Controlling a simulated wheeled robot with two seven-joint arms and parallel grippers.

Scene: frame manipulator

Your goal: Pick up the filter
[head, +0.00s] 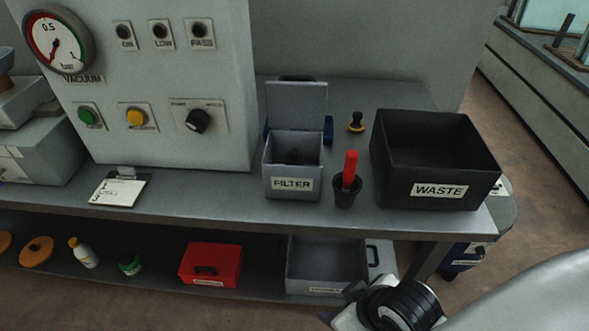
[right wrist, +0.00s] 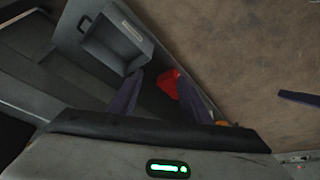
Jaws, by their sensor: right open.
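A grey box labelled FILTER (head: 291,184) stands on the bench with its lid raised at the back. A dark object with a knob-like top (head: 294,156) sits inside it; I cannot tell whether it is the filter. My right gripper (head: 340,304) is low at the front of the bench, below and to the right of the box, beside the lower shelf. In the right wrist view its two dark fingers (right wrist: 160,97) are apart with nothing between them. My left gripper is not in view.
A black WASTE bin (head: 437,190) and a cup with a red-handled tool (head: 347,186) stand right of the box. The lower shelf holds a grey bin (head: 325,268) and a red box (head: 210,264).

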